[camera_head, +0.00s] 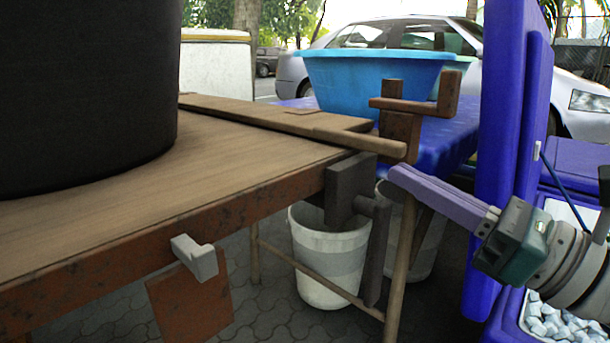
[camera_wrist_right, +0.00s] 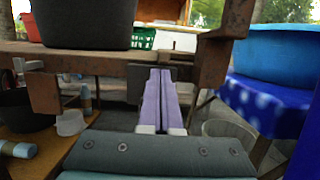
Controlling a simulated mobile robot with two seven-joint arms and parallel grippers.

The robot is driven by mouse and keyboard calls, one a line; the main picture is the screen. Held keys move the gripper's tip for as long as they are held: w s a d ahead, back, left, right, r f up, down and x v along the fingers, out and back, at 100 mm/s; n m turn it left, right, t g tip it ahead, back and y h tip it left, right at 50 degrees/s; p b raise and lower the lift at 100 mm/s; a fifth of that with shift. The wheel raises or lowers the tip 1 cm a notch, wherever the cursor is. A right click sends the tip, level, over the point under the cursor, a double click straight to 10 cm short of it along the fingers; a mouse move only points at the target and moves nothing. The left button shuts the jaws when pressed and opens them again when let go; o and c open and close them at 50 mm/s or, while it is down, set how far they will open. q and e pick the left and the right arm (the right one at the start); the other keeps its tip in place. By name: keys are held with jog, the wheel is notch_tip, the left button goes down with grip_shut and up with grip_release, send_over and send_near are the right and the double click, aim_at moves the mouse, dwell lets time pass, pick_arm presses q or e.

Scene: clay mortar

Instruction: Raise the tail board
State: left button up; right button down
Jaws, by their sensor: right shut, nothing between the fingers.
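A long wooden plank with a rounded end (camera_head: 290,122) lies flat across the far end of the wooden bed (camera_head: 230,145). A rust-brown panel (camera_head: 190,300) hangs below the bed's near side, with a grey bracket (camera_head: 197,256) above it. I cannot tell for sure which board is the tail board. My right gripper (camera_head: 394,172) has long purple fingers, closed together and empty. Its tips are near the dark block (camera_head: 350,190) at the bed's corner; contact is unclear. The fingers also show in the wrist view (camera_wrist_right: 161,75), pointing toward the bed's edge. My left gripper is not in view.
A large dark round container (camera_head: 85,90) stands on the bed. Rust-brown upright pieces (camera_head: 400,128) rise beyond the plank's end. A blue basin (camera_head: 375,80) sits on a blue-covered table (camera_head: 455,140). A white bucket (camera_head: 325,255) stands below. Blue panels (camera_head: 500,150) flank my arm.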

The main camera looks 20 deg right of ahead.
aim_at(451, 72)
jog(key=shift+r+m+p, duration=0.35)
jog(key=shift+m+p, duration=0.15)
jog(key=shift+a+r+h, duration=0.1)
jog(key=shift+r+h, duration=0.05)
jog(key=shift+h, duration=0.25)
jog(key=shift+r+m+p, duration=0.55)
jog(key=shift+m+p, duration=0.15)
jog(key=shift+p, duration=0.2)
jog(key=d+r+m+h+p, duration=0.1)
jog(key=r+m+p, duration=0.1)
jog(key=m+p, duration=0.2)
jog(key=w+d+r+m+h+p, duration=0.1)
jog(key=r+m+p, duration=0.2)
jog(key=m+p, duration=0.1)
jog(key=d+r+m+h+p, duration=0.1)
jog(key=r+m+h+p, duration=0.1)
jog(key=r+m+p, duration=0.1)
jog(key=shift+w+d+r+m+p, duration=0.15)
jog(key=shift+m+p, duration=0.55)
jog(key=shift+p, duration=0.5)
jog(key=shift+w+d+r+p, duration=0.25)
jog(key=shift+d+p, duration=0.1)
jog(key=shift+d, duration=0.25)
jog(key=shift+s, duration=0.1)
